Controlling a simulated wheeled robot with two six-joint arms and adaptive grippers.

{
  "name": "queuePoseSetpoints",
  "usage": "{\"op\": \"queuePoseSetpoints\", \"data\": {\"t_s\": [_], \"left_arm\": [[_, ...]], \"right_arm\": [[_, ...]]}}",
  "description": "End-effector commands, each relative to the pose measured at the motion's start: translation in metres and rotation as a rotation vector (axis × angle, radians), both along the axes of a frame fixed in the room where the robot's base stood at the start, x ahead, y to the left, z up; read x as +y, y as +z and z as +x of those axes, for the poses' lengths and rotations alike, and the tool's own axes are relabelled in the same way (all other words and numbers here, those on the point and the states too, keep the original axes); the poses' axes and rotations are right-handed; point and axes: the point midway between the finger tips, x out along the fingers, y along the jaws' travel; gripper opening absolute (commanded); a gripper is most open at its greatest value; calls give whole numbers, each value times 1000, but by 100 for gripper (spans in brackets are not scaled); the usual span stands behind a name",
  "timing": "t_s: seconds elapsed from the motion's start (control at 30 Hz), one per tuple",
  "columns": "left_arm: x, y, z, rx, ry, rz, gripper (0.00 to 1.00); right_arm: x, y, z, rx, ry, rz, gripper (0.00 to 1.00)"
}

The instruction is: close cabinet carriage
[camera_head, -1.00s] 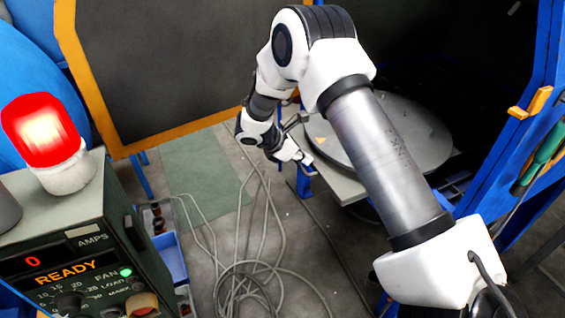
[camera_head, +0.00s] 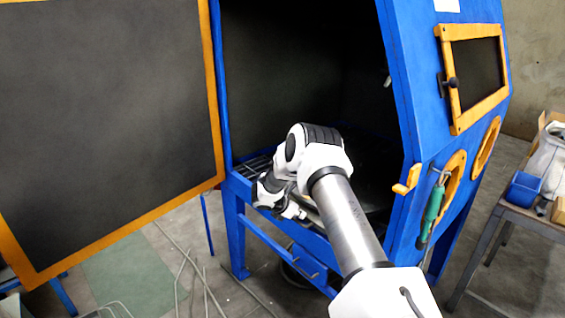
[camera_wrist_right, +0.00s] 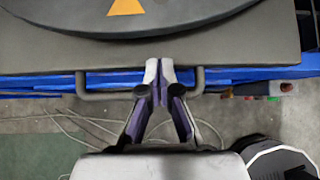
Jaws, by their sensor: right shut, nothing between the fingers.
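The blue cabinet (camera_head: 408,110) stands open, with its dark, orange-framed door (camera_head: 105,130) swung out to the left. The carriage is a grey plate (camera_wrist_right: 40,57) carrying a round dark turntable (camera_wrist_right: 215,15) with an orange triangle. In the head view it is mostly hidden by my right arm and lies largely inside the cabinet opening. Its grey bar handle (camera_wrist_right: 105,96) shows in the right wrist view. My right gripper (camera_wrist_right: 160,72) is shut and empty, its fingertips at the plate's front edge, across the middle of the handle; contact is unclear. My left gripper is out of view.
An orange latch (camera_head: 407,180) and a green-handled tool (camera_head: 432,212) are on the cabinet's right side. A side table (camera_head: 535,222) with boxes stands at the right. Grey cables (camera_head: 185,265) lie on the floor below the door.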

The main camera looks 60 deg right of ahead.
Motion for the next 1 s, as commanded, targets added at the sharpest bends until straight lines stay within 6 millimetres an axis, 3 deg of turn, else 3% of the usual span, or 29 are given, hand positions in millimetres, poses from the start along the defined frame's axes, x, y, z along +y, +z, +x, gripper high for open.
{"op": "queuePoseSetpoints", "data": {"t_s": [0.2,0.4,0.83,1.0], "left_arm": [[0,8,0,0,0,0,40],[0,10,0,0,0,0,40],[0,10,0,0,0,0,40],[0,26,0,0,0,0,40]], "right_arm": [[-33,0,-8,1,1,-1,0],[-45,-1,-11,1,0,1,0],[-46,-1,-11,0,1,1,0],[-37,16,-3,1,5,0,0]]}}
